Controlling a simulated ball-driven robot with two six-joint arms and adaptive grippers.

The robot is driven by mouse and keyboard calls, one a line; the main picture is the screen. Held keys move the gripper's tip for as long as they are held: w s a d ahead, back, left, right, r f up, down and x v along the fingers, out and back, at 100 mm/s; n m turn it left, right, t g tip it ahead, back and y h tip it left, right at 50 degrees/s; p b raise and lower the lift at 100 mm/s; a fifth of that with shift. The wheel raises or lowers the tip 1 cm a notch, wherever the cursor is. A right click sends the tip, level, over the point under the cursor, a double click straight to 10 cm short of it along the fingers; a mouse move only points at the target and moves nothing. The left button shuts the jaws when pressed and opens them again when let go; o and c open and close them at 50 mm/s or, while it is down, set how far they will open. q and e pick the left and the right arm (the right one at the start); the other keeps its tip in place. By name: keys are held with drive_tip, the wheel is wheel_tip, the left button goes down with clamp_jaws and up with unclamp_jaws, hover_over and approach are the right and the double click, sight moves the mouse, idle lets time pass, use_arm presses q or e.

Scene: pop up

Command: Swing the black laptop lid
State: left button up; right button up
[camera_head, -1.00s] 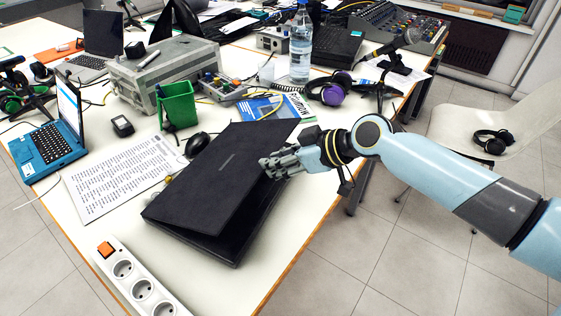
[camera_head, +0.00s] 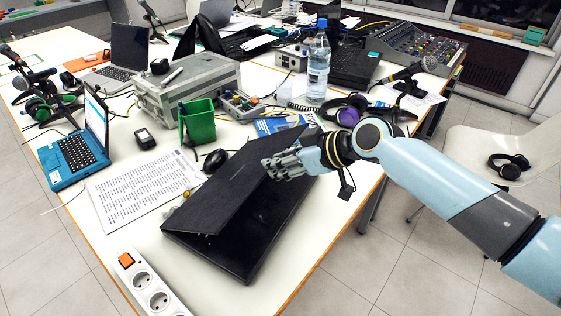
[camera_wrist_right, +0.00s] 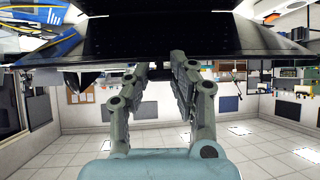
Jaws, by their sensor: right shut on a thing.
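The black laptop (camera_head: 222,190) lies on the white table near its front edge. Its lid is partly raised, tilted up on the right side, and a dark strip of the base (camera_head: 262,238) shows beneath it. My right gripper (camera_head: 276,168) reaches in from the right and is shut on the raised edge of the lid. In the right wrist view, the fingers of the right gripper (camera_wrist_right: 163,68) point up at the dark laptop (camera_wrist_right: 160,28), and their tips are partly hidden against it. My left gripper is not in view.
A white power strip (camera_head: 150,288) lies in front of the laptop. A printed sheet (camera_head: 140,188), a black mouse (camera_head: 215,160) and a green bin (camera_head: 197,122) are to its left. Purple headphones (camera_head: 348,112) and a water bottle (camera_head: 318,70) stand behind my right gripper.

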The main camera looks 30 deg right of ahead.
drive_tip(key=shift+w+a+r+p, duration=0.2)
drive_tip(key=shift+w+r+p, duration=0.15)
drive_tip(key=shift+r, duration=0.2)
drive_tip(key=shift+w+a+r+p, duration=0.15)
drive_tip(key=shift+w+r+p, duration=0.15)
drive_tip(key=shift+r, duration=0.25)
drive_tip(key=shift+w+a+r+p, duration=0.3)
drive_tip(key=shift+w+r, duration=0.25)
drive_tip(key=shift+r, duration=0.05)
drive_tip(key=shift+w+a+r+p, duration=0.3)
drive_tip(key=shift+w+r+p, duration=0.05)
drive_tip(key=shift+w+r, duration=0.2)
drive_tip(key=shift+w+a+r+p, duration=0.3)
drive_tip(key=shift+w+r, duration=0.25)
drive_tip(key=shift+r, duration=0.05)
drive_tip(key=shift+w+a+r, duration=0.1)
drive_tip(key=shift+w, duration=0.1)
